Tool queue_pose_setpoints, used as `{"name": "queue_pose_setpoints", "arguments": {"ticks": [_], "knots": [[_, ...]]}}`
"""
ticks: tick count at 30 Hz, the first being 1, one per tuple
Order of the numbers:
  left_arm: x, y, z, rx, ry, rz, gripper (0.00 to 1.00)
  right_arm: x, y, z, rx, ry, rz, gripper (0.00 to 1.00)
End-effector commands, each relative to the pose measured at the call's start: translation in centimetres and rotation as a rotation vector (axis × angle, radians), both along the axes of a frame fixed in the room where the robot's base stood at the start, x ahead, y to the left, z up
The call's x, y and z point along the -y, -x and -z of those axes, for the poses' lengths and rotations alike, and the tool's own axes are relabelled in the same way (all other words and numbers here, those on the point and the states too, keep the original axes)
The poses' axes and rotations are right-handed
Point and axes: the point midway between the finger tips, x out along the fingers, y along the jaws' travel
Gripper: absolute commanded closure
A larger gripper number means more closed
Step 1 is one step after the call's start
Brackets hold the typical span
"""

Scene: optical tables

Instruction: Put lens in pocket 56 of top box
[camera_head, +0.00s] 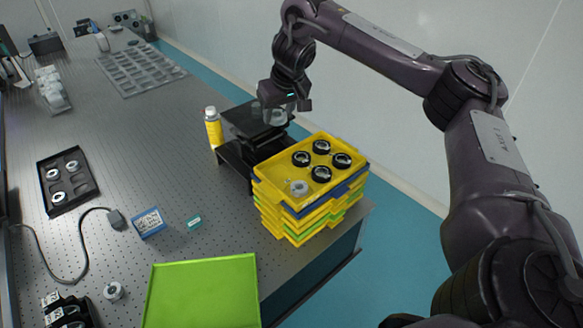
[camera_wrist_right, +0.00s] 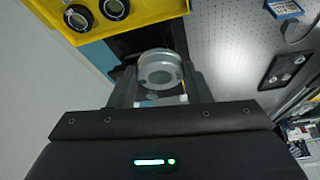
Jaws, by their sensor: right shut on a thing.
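My right gripper (camera_head: 278,112) is above the black stand behind the stack of boxes. In the right wrist view the gripper (camera_wrist_right: 162,88) is shut on a round lens in a silver-grey mount (camera_wrist_right: 160,70). In the head view the held lens (camera_head: 277,116) is small and partly hidden. The top box (camera_head: 262,168) is yellow and sits on a stack of yellow, blue and green boxes. It holds several black-ringed lenses and one pale, clear-looking round piece (camera_head: 299,188) near its front left. I cannot read any pocket numbers. My left gripper is not in view.
The black stand (camera_head: 236,158) and a yellow bottle (camera_head: 213,128) stand behind the stack. A green lid or tray (camera_head: 203,294) lies in front. A black tray (camera_head: 82,199) with several round parts, a blue-white box (camera_head: 149,223) and a cable are at left. The stack is near the table's right edge.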

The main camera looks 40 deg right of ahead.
Motion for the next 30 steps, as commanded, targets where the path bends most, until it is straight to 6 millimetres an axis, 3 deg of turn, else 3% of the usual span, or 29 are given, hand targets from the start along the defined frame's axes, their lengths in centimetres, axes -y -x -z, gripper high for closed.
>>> {"name": "queue_pose_setpoints", "arguments": {"ticks": [1,3,12,15,20,30], "knots": [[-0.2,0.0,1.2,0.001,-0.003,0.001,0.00,0.0,0.1,2.2,-0.007,0.000,0.001,0.79],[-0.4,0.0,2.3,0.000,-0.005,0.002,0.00,0.0,0.2,4.3,-0.008,-0.001,0.001,0.79],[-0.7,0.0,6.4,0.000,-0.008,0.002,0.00,-0.1,0.1,12.1,-0.006,-0.002,0.001,0.79],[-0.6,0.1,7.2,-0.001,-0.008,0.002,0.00,0.0,0.1,13.6,-0.004,-0.001,0.001,0.79],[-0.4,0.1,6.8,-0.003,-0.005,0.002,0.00,0.0,0.1,14.3,-0.002,0.001,0.002,0.79],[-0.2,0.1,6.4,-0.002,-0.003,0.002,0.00,0.1,0.1,18.4,-0.002,0.001,0.002,0.79]]}}
